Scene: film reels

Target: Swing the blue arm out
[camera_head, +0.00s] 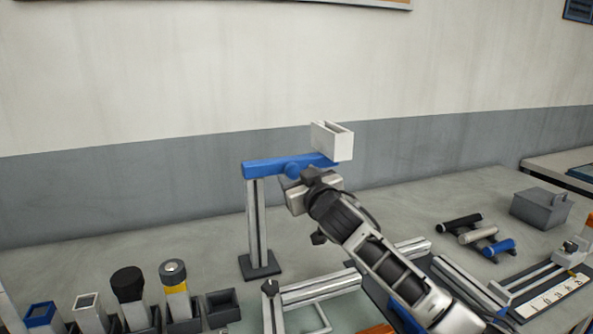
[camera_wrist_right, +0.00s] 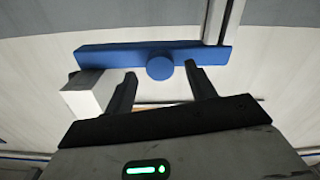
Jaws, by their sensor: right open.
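The blue arm (camera_head: 270,168) is a flat horizontal bar on top of a grey upright post (camera_head: 257,215) with a dark square foot. It has a round blue knob (camera_head: 292,170) on its near side and a white open box (camera_head: 331,141) at its right end. In the right wrist view the blue arm (camera_wrist_right: 110,56) spans the top, and its knob (camera_wrist_right: 160,67) lies just beyond and between my right fingers. My right gripper (camera_wrist_right: 162,82) is open and empty, close to the knob. In the head view my wrist hides part of the fingers. My left gripper is not in view.
A grey table (camera_head: 200,262) stands against the wall. Upright holders with a blue-topped block (camera_head: 41,315), a black-capped cylinder (camera_head: 128,284) and a yellow-banded cylinder (camera_head: 175,287) stand at front left. Small rollers (camera_head: 478,234) and a grey box (camera_head: 541,207) lie at right.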

